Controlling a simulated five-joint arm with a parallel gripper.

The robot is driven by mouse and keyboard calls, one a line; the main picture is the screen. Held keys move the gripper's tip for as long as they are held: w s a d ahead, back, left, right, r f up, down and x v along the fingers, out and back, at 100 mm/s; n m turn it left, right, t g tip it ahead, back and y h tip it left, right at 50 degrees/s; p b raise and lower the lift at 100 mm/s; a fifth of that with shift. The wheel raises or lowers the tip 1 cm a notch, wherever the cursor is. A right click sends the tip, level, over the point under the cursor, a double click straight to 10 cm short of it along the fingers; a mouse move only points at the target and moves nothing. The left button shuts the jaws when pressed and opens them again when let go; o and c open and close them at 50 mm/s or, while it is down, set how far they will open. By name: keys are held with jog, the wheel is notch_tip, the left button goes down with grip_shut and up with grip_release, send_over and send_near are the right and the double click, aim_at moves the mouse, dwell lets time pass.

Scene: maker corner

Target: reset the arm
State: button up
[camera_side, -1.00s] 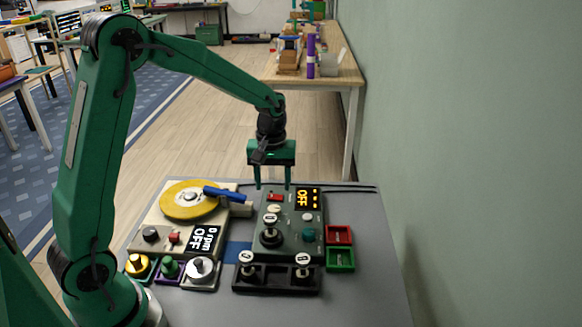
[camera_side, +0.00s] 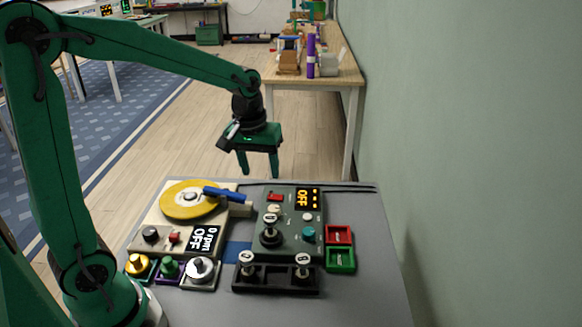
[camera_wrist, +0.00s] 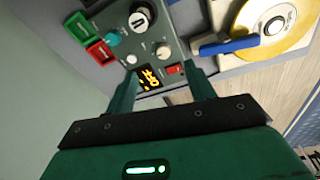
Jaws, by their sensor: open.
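My gripper (camera_side: 259,165) is open and empty. In the side view it hangs above and beyond the far edge of the grey table, apart from everything on it. In the wrist view its two fingers (camera_wrist: 163,90) stand apart, with the green control box (camera_wrist: 155,35) beyond them. In the side view the control box (camera_side: 290,222) has a lit OFF display, a red switch and a marked knob on top.
A turntable with a yellow disc (camera_side: 190,200) and blue arm (camera_side: 225,194) stands left of the box. Red (camera_side: 339,234) and green (camera_side: 340,260) trays lie right. A black rack (camera_side: 275,279) with two marked pegs and several knobs are in front. A green wall (camera_side: 460,150) bounds the right.

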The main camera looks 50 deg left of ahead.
jog(key=s+d+r+m+t, duration=0.1)
jog(key=s+r+m+t, duration=0.1)
jog(key=s, duration=0.6)
jog(key=s+d+r+m+t, duration=0.2)
jog(key=s+r+m, duration=0.2)
jog(key=s, duration=0.4)
jog(key=shift+d+m, duration=0.25)
jog(key=shift+m, duration=0.05)
